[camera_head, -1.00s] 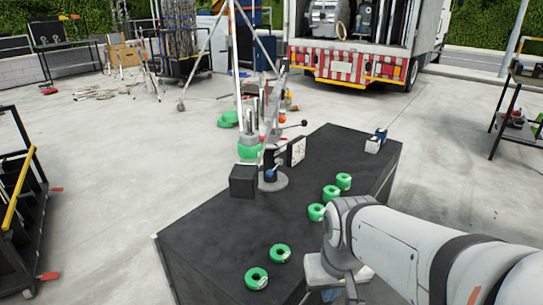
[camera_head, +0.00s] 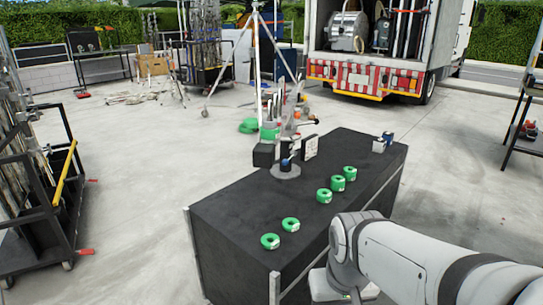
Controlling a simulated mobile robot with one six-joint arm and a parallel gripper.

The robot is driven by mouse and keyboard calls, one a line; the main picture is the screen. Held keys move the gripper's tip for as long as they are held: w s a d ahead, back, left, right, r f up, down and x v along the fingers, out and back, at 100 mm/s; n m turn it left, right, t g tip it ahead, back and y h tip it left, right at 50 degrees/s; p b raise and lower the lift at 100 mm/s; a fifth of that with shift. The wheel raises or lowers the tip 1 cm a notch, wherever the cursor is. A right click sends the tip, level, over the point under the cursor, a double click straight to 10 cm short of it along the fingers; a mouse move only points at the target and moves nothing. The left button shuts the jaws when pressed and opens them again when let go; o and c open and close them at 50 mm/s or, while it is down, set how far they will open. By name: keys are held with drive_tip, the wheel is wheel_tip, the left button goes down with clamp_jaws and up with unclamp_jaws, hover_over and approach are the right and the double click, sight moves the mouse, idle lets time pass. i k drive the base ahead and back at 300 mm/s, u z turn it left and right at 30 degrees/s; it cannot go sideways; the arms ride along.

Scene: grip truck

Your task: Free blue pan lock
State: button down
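A pan head with a grey round base (camera_head: 286,170) stands on the black crate (camera_head: 232,205), near its far edge. A small blue knob (camera_head: 285,163) shows low on the front of the pan head; it appears to be the blue pan lock. A dark handle with a round end reaches up and right from the head. My arm (camera_head: 420,262) comes in from the lower right, in front of the crate's right side. My gripper is at most partly seen at the arm's lower end; its fingers are hidden or out of frame. It is well apart from the pan head.
Several green tape rolls (camera_head: 324,196) lie in a line on the crate top. A white card (camera_head: 311,147) and a black box (camera_head: 264,155) flank the pan head. A small blue and white item (camera_head: 383,142) sits at the far right corner. Racks stand left and right.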

sight(284, 162)
drive_tip(key=u, duration=0.05)
drive_tip(key=i, duration=0.9)
drive_tip(key=z, duration=0.1)
